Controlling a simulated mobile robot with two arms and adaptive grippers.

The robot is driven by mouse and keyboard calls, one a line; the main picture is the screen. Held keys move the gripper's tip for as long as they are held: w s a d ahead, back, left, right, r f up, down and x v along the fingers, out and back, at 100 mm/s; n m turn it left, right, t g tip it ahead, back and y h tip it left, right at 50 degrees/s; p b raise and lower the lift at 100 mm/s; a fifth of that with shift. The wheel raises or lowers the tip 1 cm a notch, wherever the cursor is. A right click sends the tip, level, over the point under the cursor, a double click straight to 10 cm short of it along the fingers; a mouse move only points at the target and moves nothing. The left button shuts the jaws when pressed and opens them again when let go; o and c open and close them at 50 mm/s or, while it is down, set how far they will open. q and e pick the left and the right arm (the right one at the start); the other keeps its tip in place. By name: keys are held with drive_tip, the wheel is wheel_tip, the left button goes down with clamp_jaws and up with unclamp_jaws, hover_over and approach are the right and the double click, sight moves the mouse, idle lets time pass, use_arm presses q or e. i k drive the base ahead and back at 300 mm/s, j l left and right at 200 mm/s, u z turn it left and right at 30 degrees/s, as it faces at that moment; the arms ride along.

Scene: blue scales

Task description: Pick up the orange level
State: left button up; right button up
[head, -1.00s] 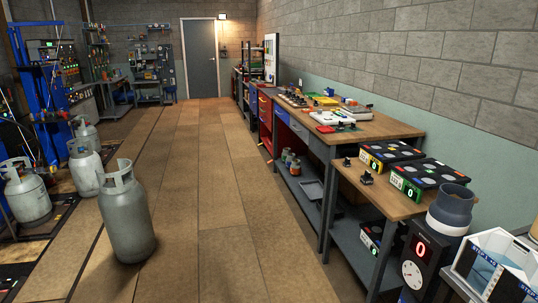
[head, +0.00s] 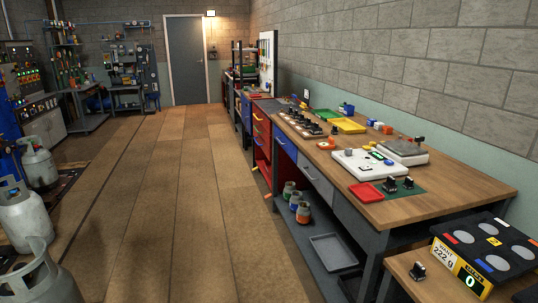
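I cannot pick out an orange level for certain. On the wooden workbench (head: 440,192) at the right, a small rounded orange object (head: 326,144) lies near the front edge, left of a white device (head: 368,166). Another small orange block (head: 387,130) sits toward the back, next to white and blue blocks. Both are too small to identify. Neither of my grippers shows in the head view.
A yellow tray (head: 347,125), a green tray (head: 324,114), a red tray (head: 365,193) and a grey scale (head: 403,151) are on the bench. A lower table with a black scale (head: 488,250) stands at front right. Gas cylinders (head: 28,217) stand left. The middle floor is clear.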

sight(328, 145)
drive_tip(key=i+z, duration=0.1)
drive_tip(key=i, duration=0.45)
drive_tip(key=i+j+z, duration=0.1)
drive_tip(key=i, duration=0.4)
drive_tip(key=i+j+z, duration=0.1)
drive_tip(key=i, duration=0.45)
